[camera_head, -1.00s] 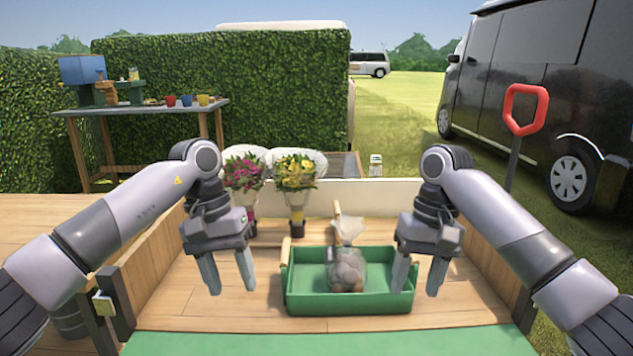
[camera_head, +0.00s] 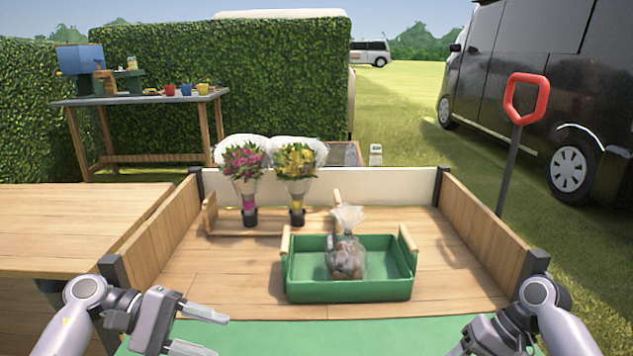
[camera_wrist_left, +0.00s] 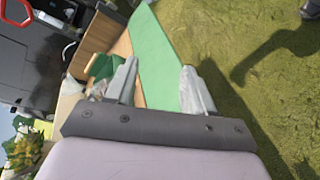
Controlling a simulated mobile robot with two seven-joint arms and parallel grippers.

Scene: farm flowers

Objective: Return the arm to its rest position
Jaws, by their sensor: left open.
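My left gripper (camera_head: 205,330) is at the lower left of the head view, low over the near edge of the wooden bed. Its two fingers are apart with nothing between them. In the left wrist view the two fingers (camera_wrist_left: 158,88) are also spread and empty. My right arm (camera_head: 545,315) is folded at the lower right. The right gripper's fingertips are cut off by the bottom edge of the frame, so its opening does not show.
A green tray (camera_head: 350,292) with wooden handles holds a clear bag (camera_head: 345,260) of brownish round things. Two bouquets (camera_head: 243,172) (camera_head: 296,170) stand upright in a wooden holder (camera_head: 225,228). Wooden side walls (camera_head: 485,240) bound the bed. A green mat (camera_head: 330,335) lies in front.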

